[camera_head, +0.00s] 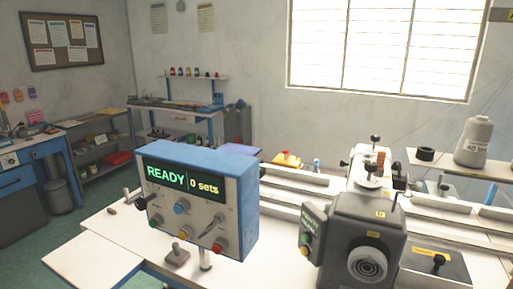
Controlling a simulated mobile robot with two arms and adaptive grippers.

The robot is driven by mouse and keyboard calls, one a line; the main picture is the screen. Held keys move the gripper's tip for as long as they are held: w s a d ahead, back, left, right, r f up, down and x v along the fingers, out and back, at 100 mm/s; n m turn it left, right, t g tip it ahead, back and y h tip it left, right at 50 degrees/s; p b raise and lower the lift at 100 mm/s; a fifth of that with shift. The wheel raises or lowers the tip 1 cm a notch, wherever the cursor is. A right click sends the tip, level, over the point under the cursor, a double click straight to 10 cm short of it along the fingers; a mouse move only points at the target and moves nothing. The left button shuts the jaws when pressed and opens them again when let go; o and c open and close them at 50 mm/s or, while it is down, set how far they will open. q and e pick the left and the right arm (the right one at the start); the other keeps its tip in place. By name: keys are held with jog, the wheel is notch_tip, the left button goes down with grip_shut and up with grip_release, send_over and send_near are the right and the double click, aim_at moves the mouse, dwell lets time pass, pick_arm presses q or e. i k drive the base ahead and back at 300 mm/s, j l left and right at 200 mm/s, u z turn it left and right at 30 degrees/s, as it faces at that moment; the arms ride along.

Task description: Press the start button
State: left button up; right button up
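A blue-framed control box (235,190) stands on the white table at centre left, its display (182,179) reading "READY" and "0 sets". Its pale front carries a blue button (181,208), a yellow button (183,235), a red button (220,247) and several levers. A small side panel (311,222) on the dark sewing machine (367,225) has a green button (306,239) and a red one close by. I cannot read which button is labelled start. Neither of my grippers is in view.
The white tabletop (115,235) is mostly clear left of the control box. A thread cone (474,142) stands on a shelf at the right. Long rails run behind the machine. A blue workbench (25,185) and shelves line the far left.

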aim_at(152, 223)
jog(key=j+z, duration=0.1)
jog(key=z, duration=0.15)
jog(key=j+z, duration=0.45)
jog(key=j, duration=0.55)
jog(key=j+z, duration=0.25)
jog(key=j, duration=0.5)
jog(key=k+j+z, duration=0.2)
jog(key=j, duration=1.25)
jog(key=k+j, duration=0.15)
jog(key=j, duration=0.6)
